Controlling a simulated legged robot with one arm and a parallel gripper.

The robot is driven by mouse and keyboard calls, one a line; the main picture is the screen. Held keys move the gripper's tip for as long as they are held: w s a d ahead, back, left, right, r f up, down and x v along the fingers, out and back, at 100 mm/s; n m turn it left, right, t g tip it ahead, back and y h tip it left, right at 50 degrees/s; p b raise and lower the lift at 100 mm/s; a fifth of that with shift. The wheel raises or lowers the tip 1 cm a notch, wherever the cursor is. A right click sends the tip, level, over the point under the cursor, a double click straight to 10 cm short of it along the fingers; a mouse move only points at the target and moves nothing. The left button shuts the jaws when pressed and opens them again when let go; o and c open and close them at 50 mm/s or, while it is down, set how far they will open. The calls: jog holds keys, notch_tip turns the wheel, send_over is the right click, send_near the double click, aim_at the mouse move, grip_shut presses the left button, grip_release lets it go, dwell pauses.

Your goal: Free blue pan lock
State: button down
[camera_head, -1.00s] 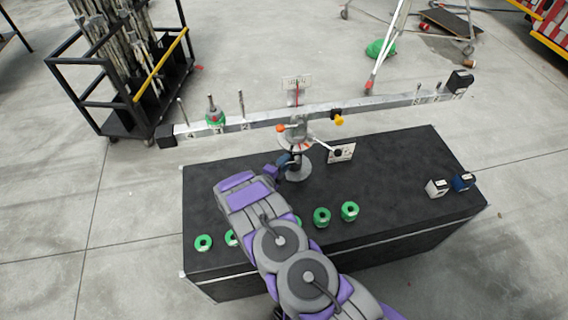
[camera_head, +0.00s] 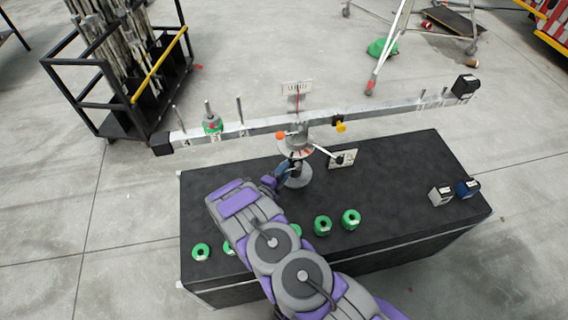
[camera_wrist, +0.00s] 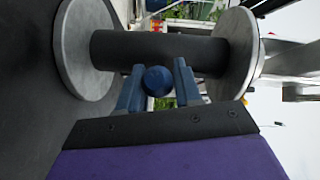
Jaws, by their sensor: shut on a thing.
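The blue pan lock (camera_wrist: 158,80) is a round blue knob in front of the dark column of the balance stand in the wrist view. My gripper (camera_wrist: 159,85) has one blue finger on each side of the knob and is shut on it. In the head view my gripper (camera_head: 281,174) reaches the base of the balance stand (camera_head: 299,175), and the knob is too small to make out there. The long grey balance beam (camera_head: 265,128) sits on top of the stand, its left end lower in the picture.
The stand is on a black table (camera_head: 390,185). Several green weights (camera_head: 351,219) lie along its front edge, partly behind my arm. A white block (camera_head: 440,194) and a blue block (camera_head: 467,188) are at the right.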

jog(key=shift+f, duration=0.25)
jog(key=shift+d+f+n+t+h, duration=0.15)
jog(key=shift+f+n+t+h, duration=0.1)
jog(key=shift+n+t, duration=0.25)
jog(key=shift+d+f+n+t+h, duration=0.1)
jog(key=shift+f+n+t+h, duration=0.15)
jog(key=shift+n+t, duration=0.25)
jog(key=shift+r, duration=0.1)
jog(key=c, duration=0.9)
grip_release()
jog(key=p+v, duration=0.1)
jog(key=v, duration=0.5)
jog(key=shift+a, duration=0.2)
jog(key=shift+s+a, duration=0.2)
jog(key=shift+s, duration=0.45)
